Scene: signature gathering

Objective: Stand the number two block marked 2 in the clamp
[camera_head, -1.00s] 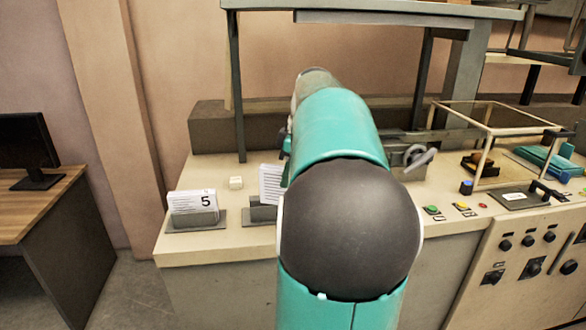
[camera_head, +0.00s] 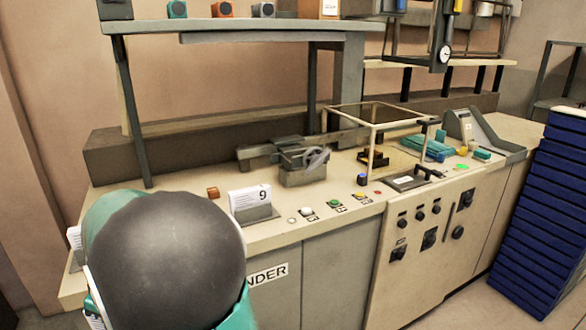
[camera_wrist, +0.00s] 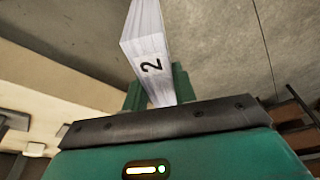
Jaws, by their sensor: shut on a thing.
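The number two block (camera_wrist: 148,52) is a white stack of sheets with a black 2 on its edge face. In the wrist view it stands out from my gripper (camera_wrist: 158,92), whose green fingers are shut on its lower end. A grey metal device with a lever, which looks like the clamp (camera_head: 303,172), sits on the cream bench, right of my arm. No block shows in it.
A white block marked 9 (camera_head: 250,199) stands in a grey holder at the bench's front edge. Buttons (camera_head: 334,203) lie in front of the clamp. A glass-sided frame (camera_head: 372,140) stands to its right. An overhead shelf (camera_head: 240,26) and its posts stand behind. Blue stacked trays (camera_head: 545,210) are at far right.

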